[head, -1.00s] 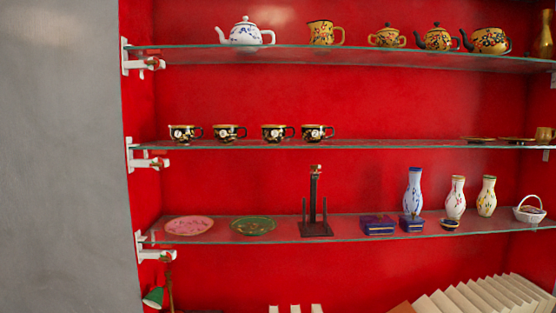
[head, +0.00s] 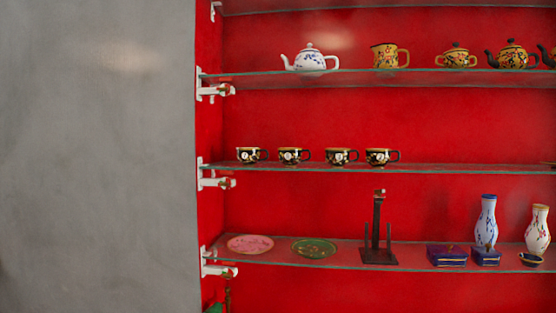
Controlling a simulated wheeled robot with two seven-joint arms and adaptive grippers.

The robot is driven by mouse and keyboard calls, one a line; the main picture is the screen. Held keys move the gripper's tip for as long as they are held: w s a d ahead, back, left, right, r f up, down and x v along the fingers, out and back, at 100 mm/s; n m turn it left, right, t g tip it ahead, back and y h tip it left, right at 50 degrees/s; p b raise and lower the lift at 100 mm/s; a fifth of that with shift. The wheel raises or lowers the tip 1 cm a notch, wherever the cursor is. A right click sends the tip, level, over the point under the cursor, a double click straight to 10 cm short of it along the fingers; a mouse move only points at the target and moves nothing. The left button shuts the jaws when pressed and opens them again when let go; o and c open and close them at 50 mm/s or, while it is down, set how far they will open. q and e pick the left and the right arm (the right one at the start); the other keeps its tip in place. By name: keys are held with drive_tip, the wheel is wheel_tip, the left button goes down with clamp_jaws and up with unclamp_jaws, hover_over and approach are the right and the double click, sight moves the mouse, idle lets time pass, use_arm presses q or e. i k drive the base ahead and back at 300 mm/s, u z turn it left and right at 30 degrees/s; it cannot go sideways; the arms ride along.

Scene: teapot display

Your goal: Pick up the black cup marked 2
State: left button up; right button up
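Several black cups with pale round marks and gold trim stand in a row on the middle glass shelf (head: 470,167) in the head view. From left to right there is a first cup (head: 248,156), a second cup (head: 290,157), a third cup (head: 338,157) and a fourth cup (head: 378,158). Their handles point right. The marks are too small to read surely, so I cannot tell which cup bears the 2. Neither of my grippers is in view.
The upper shelf (head: 260,77) holds a white teapot (head: 311,61), a yellow jug (head: 385,56) and other pots. The lower shelf (head: 340,260) holds plates, a dark stand (head: 378,235), blue boxes and vases. A grey wall (head: 100,150) fills the left. The middle shelf is clear right of the cups.

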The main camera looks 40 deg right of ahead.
sight(378, 158)
drive_tip(key=u, duration=0.8)
drive_tip(key=k, duration=1.2)
drive_tip(key=z, duration=1.1)
drive_tip(key=i, duration=0.4)
drive_tip(key=z, duration=0.1)
